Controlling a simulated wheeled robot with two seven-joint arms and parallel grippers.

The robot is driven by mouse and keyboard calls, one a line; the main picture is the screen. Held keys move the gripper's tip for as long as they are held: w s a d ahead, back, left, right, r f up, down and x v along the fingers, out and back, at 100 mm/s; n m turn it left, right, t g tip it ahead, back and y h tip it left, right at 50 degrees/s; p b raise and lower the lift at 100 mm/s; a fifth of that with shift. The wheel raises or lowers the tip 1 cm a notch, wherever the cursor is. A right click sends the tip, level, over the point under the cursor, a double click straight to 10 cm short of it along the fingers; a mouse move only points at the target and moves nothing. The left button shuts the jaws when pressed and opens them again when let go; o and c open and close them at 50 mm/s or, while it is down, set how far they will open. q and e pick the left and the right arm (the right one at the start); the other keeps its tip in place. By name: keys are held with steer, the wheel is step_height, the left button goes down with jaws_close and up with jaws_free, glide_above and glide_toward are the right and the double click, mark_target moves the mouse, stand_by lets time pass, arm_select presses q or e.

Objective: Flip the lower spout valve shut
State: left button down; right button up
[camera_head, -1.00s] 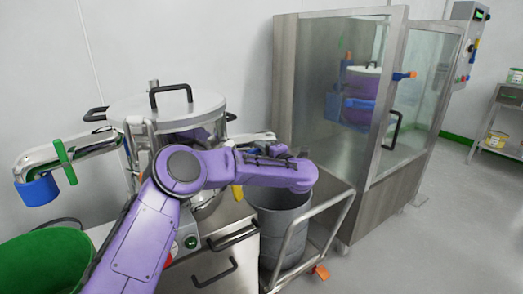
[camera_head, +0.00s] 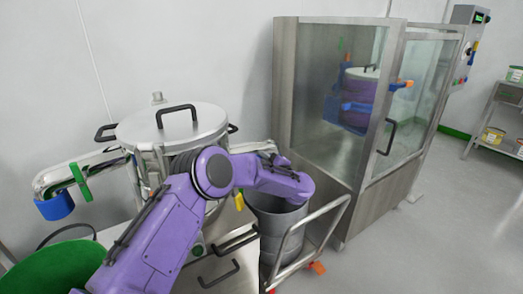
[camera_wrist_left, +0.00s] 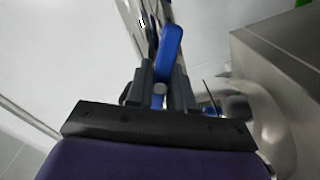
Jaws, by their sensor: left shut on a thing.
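The steel vessel (camera_head: 185,122) with a round lid stands left of centre in the head view. A chrome spout (camera_head: 252,147) comes off its right side, partly hidden by my purple left arm. A yellow lever (camera_head: 239,200) shows below the arm. In the left wrist view, my left gripper (camera_wrist_left: 160,88) is shut on a blue lever (camera_wrist_left: 169,52) beside a chrome pipe (camera_wrist_left: 148,25). The lever stands up between and beyond the fingers. In the head view the fingers and the blue lever are largely hidden by my arm. My right gripper is out of view.
A grey bin (camera_head: 277,228) stands under the right spout, in a railed cart (camera_head: 318,215). A steel cabinet with glass doors (camera_head: 340,105) stands close on the right. At left are a green handle (camera_head: 80,181), a blue-capped pipe (camera_head: 55,205) and a green bin (camera_head: 58,268).

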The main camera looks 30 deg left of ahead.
arm_select(q)
steer(key=m+p, duration=0.2)
steer(key=m, duration=0.1)
steer(key=shift+r, duration=0.2)
steer(key=m+p, duration=0.1)
steer(key=m, duration=0.1)
steer(key=shift+m+p, duration=0.3)
steer(key=shift+p, duration=0.1)
steer(key=m+p, duration=0.1)
steer(key=m, duration=0.1)
steer(key=shift+f+m, duration=0.1)
steer(key=shift+m, duration=0.2)
steer(key=shift+f+m+p, duration=0.1)
steer(key=shift+m+p, duration=0.3)
steer(key=shift+m, duration=1.1)
steer(key=c, duration=1)
jaws_free()
steer(key=v, duration=1)
steer(key=shift+d, duration=0.25)
